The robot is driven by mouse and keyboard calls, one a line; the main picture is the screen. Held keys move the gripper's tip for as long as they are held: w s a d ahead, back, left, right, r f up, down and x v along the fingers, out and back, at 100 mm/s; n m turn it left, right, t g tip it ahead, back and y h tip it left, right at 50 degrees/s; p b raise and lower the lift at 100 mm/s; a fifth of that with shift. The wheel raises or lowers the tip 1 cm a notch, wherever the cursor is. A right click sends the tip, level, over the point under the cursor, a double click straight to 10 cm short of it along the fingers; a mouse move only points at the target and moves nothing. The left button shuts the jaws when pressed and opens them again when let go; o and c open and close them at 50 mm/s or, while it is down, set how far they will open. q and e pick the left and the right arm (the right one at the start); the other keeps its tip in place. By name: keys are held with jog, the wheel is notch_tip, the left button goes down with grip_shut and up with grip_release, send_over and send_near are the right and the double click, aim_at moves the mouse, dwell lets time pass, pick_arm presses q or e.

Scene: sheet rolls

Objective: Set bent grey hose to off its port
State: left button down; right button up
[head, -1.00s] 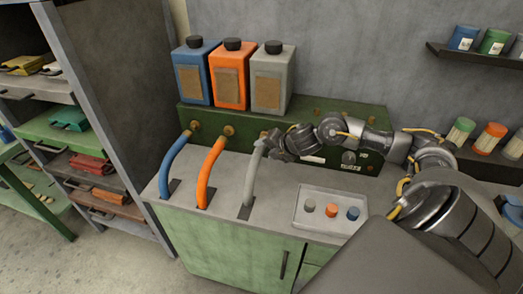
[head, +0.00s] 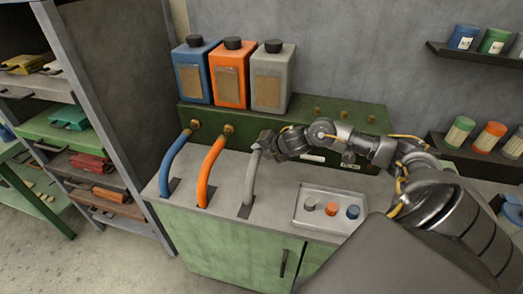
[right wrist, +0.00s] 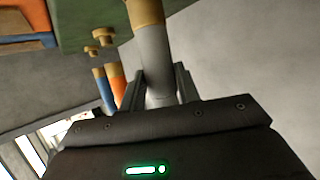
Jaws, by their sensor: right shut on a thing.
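The bent grey hose (head: 250,180) rises from a dark slot in the bench top and curves up toward the green block (head: 300,117). My right gripper (head: 261,146) is shut on its upper end. In the right wrist view the grey hose (right wrist: 155,55) runs between the two fingers, with a brass collar (right wrist: 146,12) cut by the top edge. The gripper hides the grey hose's port in the head view, so I cannot tell whether the collar touches it. My left gripper is not in view.
The blue hose (head: 172,164) and orange hose (head: 211,168) stand just left, their ends at brass ports. Blue, orange and grey jugs (head: 272,78) stand on the green block. A tray of knobs (head: 304,222) lies right on the bench. Shelves flank the bench.

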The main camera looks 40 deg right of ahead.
aim_at(256, 161)
grip_shut()
jog(key=s+a, duration=0.1)
jog(key=a, duration=0.1)
jog(key=s+a+p, duration=0.1)
jog(key=s+a, duration=0.1)
jog(key=shift+a, duration=0.1)
jog(key=shift+a+f, duration=0.15)
jog(key=o, duration=1.1)
grip_release()
jog(key=shift+s+a, duration=0.1)
